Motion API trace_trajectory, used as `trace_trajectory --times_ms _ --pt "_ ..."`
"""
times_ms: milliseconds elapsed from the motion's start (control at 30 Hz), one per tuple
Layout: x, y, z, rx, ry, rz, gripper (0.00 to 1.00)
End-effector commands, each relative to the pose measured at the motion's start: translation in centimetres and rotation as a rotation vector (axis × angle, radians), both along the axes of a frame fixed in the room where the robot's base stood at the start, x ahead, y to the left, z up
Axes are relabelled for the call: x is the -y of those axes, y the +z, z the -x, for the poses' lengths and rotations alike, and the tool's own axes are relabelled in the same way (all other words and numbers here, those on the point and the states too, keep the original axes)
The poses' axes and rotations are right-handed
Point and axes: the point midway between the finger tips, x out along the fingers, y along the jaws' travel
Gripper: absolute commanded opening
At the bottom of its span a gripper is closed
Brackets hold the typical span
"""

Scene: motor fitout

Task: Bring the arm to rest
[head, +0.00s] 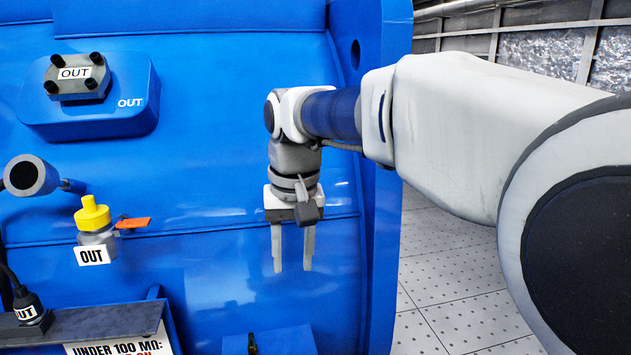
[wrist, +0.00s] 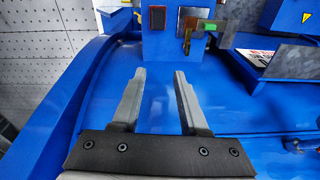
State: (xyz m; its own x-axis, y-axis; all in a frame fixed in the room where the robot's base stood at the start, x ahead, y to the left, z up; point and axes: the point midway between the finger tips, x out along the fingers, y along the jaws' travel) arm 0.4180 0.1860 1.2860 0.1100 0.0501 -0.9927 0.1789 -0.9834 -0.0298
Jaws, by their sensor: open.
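My gripper (head: 293,248) hangs down in front of the blue motor housing (head: 230,285), with its two fingers apart and nothing between them. In the wrist view my gripper (wrist: 158,78) shows the same two grey fingers, spread and empty, over the blue surface. My arm comes in from the right of the head view and bends down at the wrist. From the head view I cannot tell the exact gap between the fingers and the housing.
At left are a black block labelled OUT (head: 77,76), a yellow-capped valve (head: 92,215) with an orange lever, and a dark connector (head: 28,308) by a grey shelf. A blue box (head: 270,342) stands below the gripper. Perforated floor (head: 450,270) is clear at right.

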Motion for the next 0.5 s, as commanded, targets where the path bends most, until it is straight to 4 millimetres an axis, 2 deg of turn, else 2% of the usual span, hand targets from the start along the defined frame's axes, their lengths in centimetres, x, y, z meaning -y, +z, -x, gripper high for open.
trace_trajectory --times_ms 33,200,500 --pt "1.5 0.4 0.7 0.02 -0.013 -0.007 0.44" --pt "5.6 0.9 3.1 0.08 -0.043 -0.022 0.44" --pt "11.9 0.2 8.3 0.19 -0.098 -0.033 0.44"
